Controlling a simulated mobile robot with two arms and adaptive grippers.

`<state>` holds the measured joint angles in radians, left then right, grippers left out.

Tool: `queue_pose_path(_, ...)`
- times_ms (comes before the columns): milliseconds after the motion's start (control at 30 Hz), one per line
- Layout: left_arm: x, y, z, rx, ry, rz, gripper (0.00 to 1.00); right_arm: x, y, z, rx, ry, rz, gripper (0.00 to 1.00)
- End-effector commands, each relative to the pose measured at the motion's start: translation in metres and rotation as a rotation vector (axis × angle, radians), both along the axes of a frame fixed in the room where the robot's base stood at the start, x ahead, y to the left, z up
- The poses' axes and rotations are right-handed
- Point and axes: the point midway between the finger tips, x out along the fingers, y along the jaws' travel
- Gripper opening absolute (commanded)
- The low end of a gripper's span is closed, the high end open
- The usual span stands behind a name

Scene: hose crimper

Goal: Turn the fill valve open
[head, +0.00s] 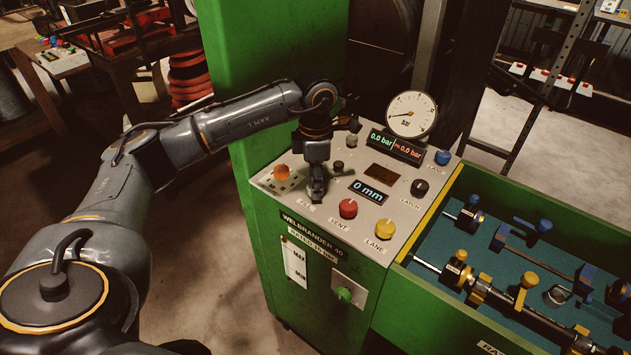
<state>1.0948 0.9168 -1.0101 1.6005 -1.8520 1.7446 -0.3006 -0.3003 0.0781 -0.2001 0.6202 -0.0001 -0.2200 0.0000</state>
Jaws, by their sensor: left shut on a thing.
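The control panel (290,199) is the light sloped top of the green machine. My left gripper (317,197) points down onto it, just above a label that seems to read FILL. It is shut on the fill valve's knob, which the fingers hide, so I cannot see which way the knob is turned. The pressure gauge (411,114) stands at the panel's back with its needle toward the left, low on the scale. My right gripper is not in view.
A red vent knob (348,208) and a yellow lane knob (385,229) sit right of my gripper, an orange knob (282,172) to its left. A blue display (368,192) reads 0 mm. A green-walled tray (471,325) with fittings adjoins the panel's right.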

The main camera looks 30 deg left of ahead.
Motion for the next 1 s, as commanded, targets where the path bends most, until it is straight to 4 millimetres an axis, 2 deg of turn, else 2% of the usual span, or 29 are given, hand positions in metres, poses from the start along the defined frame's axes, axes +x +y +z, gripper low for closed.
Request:
queue_pose_path(200,0.001,0.0,0.001,0.001,-0.002,-0.001,0.03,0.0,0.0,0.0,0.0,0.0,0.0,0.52)
queue_pose_path(233,0.001,0.0,0.001,0.001,-0.002,-0.001,0.36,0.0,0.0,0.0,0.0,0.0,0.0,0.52)
queue_pose_path(333,0.0,0.0,0.001,0.001,-0.002,0.0,0.57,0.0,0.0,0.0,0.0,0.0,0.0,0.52)
queue_pose_path(600,0.0,0.0,0.0,0.001,-0.001,0.0,0.57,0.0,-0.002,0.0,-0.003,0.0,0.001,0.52)
queue_pose_path(733,0.001,0.0,0.007,0.0,-0.003,0.0,0.57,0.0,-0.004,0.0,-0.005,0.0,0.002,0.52)
queue_pose_path(867,0.001,0.0,0.026,-0.001,-0.006,0.0,0.57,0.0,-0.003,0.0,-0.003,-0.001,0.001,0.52)
queue_pose_path(1000,0.001,0.0,0.057,-0.001,-0.006,0.0,0.57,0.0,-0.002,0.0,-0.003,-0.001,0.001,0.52)
